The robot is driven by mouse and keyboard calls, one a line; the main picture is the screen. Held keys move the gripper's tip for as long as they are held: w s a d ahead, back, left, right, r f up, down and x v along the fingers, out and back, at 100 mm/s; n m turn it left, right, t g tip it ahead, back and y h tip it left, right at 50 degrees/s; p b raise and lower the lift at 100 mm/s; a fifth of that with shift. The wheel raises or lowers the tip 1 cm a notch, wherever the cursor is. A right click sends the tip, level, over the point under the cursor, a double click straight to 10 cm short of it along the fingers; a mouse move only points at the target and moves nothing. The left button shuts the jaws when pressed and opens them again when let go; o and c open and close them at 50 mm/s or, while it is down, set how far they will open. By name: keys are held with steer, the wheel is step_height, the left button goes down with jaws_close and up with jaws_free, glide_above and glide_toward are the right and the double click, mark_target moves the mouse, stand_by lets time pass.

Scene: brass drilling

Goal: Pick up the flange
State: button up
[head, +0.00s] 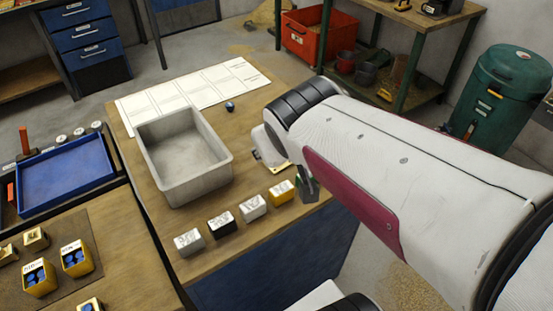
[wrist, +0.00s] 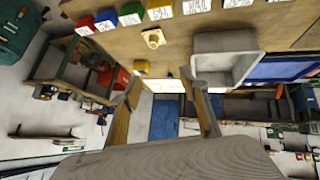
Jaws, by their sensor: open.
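The flange (wrist: 153,38) is a small brass piece with a squarish base and a raised round middle. It lies on the wooden table in the wrist view, between the row of coloured boxes and the grey bin. In the head view only a brass edge of it (head: 281,167) seems to show, beside the end of my arm. My gripper (wrist: 163,76) is open, with its two fingers apart and nothing between them. The flange is beyond the fingertips, not touching them. In the head view my arm hides most of the gripper.
A grey open bin (head: 228,160) stands left of the flange in the head view. Small labelled boxes, including a yellow one (head: 281,192), line the near table edge. White sheets (head: 190,90) lie behind the bin. A small blue-topped piece (head: 230,106) sits near them.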

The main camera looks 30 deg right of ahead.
steer(key=w+d+f+n+t, duration=0.2)
steer(key=w+d, duration=0.4)
steer(key=d, duration=0.1)
steer(key=w+d+f+n+t, duration=0.1)
steer(key=w+d+f, duration=0.2)
steer(key=w+d, duration=0.4)
steer(key=s+f+n+y, duration=0.1)
steer(key=f+y, duration=0.1)
steer(key=f, duration=0.2)
steer(key=s+a+f+n+t+y, duration=0.1)
steer(key=f+y, duration=0.2)
steer(key=f, duration=0.1)
steer(key=s+f+y, duration=0.1)
steer(key=f+y, duration=0.2)
steer(key=shift+s+a+f+n+t, duration=0.2)
steer(key=shift+s+f+n+t, duration=0.1)
steer(key=shift+s+f+n, duration=0.1)
steer(key=shift+s+a+f+y, duration=0.2)
steer(key=shift+s+a+y, duration=0.1)
steer(key=shift+s+y, duration=0.35)
steer(key=shift+w, duration=0.1)
steer(key=shift+x, duration=1.35)
steer(key=shift+w, duration=0.1)
